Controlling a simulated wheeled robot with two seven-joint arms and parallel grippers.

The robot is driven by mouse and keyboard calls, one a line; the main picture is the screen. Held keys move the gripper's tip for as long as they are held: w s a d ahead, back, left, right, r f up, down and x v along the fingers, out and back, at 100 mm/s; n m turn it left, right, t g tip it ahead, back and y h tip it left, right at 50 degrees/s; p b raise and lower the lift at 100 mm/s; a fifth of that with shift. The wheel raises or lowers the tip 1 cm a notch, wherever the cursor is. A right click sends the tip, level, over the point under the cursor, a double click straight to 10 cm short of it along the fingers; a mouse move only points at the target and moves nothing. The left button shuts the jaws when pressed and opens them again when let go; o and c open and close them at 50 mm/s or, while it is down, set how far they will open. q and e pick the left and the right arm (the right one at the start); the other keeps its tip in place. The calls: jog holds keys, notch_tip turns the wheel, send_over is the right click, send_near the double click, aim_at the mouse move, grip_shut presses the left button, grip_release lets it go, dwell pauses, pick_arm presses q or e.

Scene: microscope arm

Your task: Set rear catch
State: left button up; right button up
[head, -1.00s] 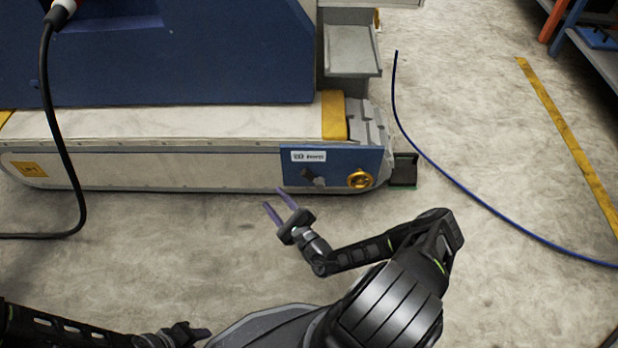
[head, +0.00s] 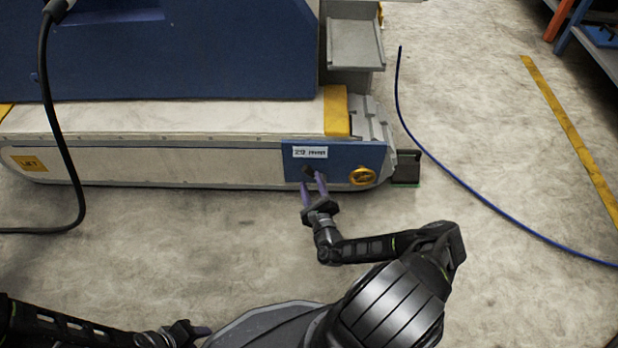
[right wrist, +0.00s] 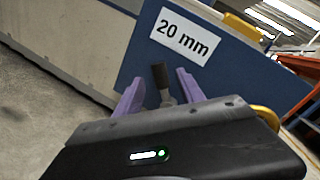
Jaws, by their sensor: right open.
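The catch, a small dark-gripped lever (head: 308,172), sits on the blue panel (head: 345,161) at the right end of the machine's base, under a white label. In the right wrist view the label (right wrist: 185,36) reads "20 mm" and the lever (right wrist: 161,80) stands up between the two purple fingers. My right gripper (head: 313,188) is open, its fingers on either side of the lever. I cannot tell whether they touch it. My left gripper (head: 190,333) is at the bottom left of the head view, away from the machine; its jaws are too unclear to read.
A yellow round knob (head: 362,176) is right of the lever on the same panel. A black cable (head: 62,150) hangs at the left, and a blue cable (head: 470,203) lies on the floor at the right.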

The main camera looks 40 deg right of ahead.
aim_at(308, 173)
jog(key=shift+b+x, duration=0.6)
jog(key=shift+x, duration=1.25)
grip_shut()
